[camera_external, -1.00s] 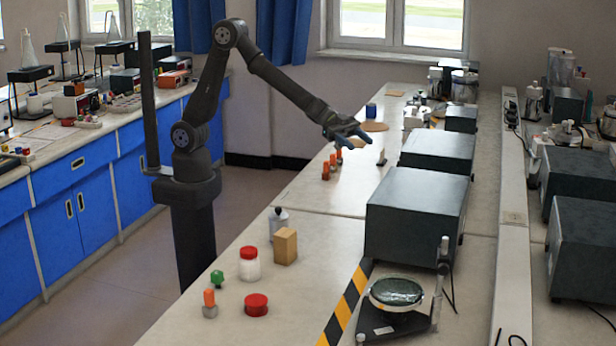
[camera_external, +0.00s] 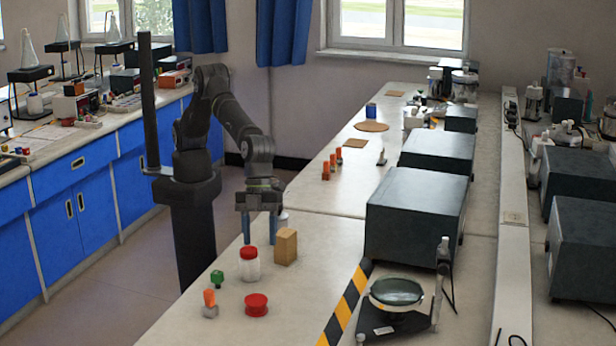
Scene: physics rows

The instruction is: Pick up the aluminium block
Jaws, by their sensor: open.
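A small silvery grey piece (camera_external: 284,218) stands on the bench behind the tan wooden block (camera_external: 286,246). It is mostly hidden by my gripper and that block, and I cannot tell for sure that it is the aluminium block. My gripper (camera_external: 259,241) points straight down with its two blue fingers apart and nothing visible between them. It hangs at the bench's left edge, just left of the grey piece and above and behind the red-capped white jar in the picture. I cannot tell its exact height.
Close by are the red-capped jar (camera_external: 249,265), a green piece (camera_external: 217,279), an orange-topped piece (camera_external: 209,303) and a red lid (camera_external: 256,304). A dark box (camera_external: 410,225) and a lens stand (camera_external: 397,294) are to the right. Bench between wooden block and box is clear.

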